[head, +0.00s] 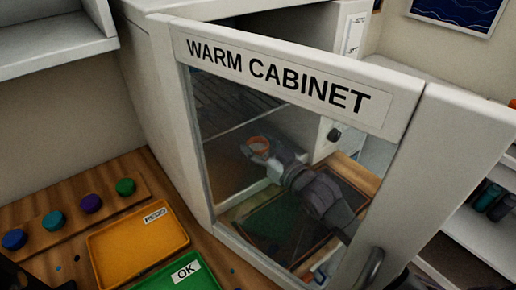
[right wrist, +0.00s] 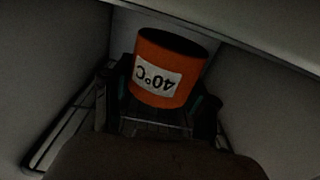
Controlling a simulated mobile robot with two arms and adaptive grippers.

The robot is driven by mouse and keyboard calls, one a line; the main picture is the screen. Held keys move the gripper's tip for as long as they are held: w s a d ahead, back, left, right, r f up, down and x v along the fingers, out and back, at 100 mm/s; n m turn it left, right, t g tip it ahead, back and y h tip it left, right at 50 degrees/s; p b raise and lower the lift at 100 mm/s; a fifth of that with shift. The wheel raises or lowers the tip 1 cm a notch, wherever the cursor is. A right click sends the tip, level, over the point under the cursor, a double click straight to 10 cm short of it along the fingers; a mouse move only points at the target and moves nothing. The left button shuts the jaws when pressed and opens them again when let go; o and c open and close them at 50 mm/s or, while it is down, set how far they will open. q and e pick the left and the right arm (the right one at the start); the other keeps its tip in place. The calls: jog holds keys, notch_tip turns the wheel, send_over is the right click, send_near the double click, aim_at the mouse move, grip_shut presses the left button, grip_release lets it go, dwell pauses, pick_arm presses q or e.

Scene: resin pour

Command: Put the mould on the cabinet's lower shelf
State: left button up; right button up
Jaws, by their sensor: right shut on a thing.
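The mould is an orange cylinder (right wrist: 172,53) with a dark open top and a white "40°C" label, upside down in the right wrist view. My right gripper (right wrist: 162,98) is shut on it, a finger on either side. A wire shelf shows below it; whether the mould touches it I cannot tell.
The cabinet door (head: 400,95), with its handle (head: 372,268), stands open in front of my right arm. An orange tray (head: 135,250), a green "OK" tray (head: 190,284) and several coloured knobs (head: 91,203) are on the wooden bench at left. White shelves stand at right.

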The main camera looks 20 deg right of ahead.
jog(key=shift+f, duration=0.65)
jog(key=shift+s+f, duration=0.2)
jog(key=shift+f, duration=0.5)
jog(key=o, duration=1.2)
jog(key=shift+a+f, duration=0.1)
jog(key=shift+f, duration=0.2)
jog(key=shift+r, duration=0.2)
jog(key=v, duration=0.3)
jog(key=b+v, duration=0.1)
jog(key=v, duration=0.3)
jog(key=r+v, duration=0.1)
jog(key=v, duration=0.2)
jog(key=shift+s+d+r, duration=0.1)
jog(key=shift+s+d, duration=0.2)
jog(key=shift+s+d+r, duration=0.15)
jog(key=shift+s+r, duration=0.05)
jog(key=shift+s, duration=0.3)
